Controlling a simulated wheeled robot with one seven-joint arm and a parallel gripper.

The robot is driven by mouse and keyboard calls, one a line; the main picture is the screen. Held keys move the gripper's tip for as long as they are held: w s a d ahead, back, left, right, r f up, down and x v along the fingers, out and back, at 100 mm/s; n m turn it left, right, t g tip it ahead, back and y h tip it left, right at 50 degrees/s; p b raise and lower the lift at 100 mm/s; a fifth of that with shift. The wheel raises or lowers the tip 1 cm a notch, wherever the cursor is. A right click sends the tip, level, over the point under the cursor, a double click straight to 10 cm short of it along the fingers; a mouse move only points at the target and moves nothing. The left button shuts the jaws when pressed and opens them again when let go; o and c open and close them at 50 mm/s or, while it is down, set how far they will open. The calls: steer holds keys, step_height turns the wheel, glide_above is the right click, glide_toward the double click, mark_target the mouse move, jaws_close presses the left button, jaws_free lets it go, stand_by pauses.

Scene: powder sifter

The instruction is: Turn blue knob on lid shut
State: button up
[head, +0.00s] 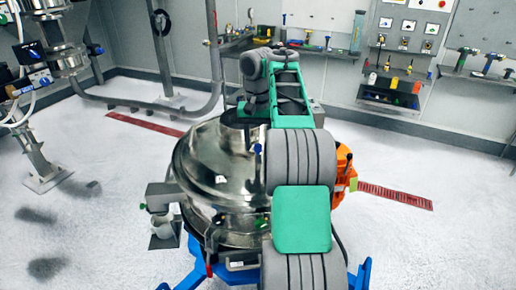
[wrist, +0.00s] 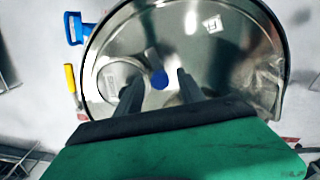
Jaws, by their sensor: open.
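The round shiny steel lid (wrist: 230,70) fills most of the wrist view and tops the powder sifter (head: 215,165) in the head view. The blue knob (wrist: 159,79) is a small round cap on the lid, and it also shows in the head view (head: 258,148), beside my arm. My gripper (wrist: 157,86) is open, with one dark finger on each side of the blue knob in the wrist view. I cannot tell the height of the fingertips relative to the knob or whether they touch it. In the head view my arm hides part of the lid.
A blue handle (wrist: 74,28) and a yellow handle (wrist: 70,78) lie outside the lid's left rim. Blue legs (head: 194,277) stand under the sifter. A grey pipe frame (head: 214,60) rises behind it. Tool shelves line the back wall. The powdery floor at right is mostly clear.

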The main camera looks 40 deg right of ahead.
jaws_close()
stand_by(0.5)
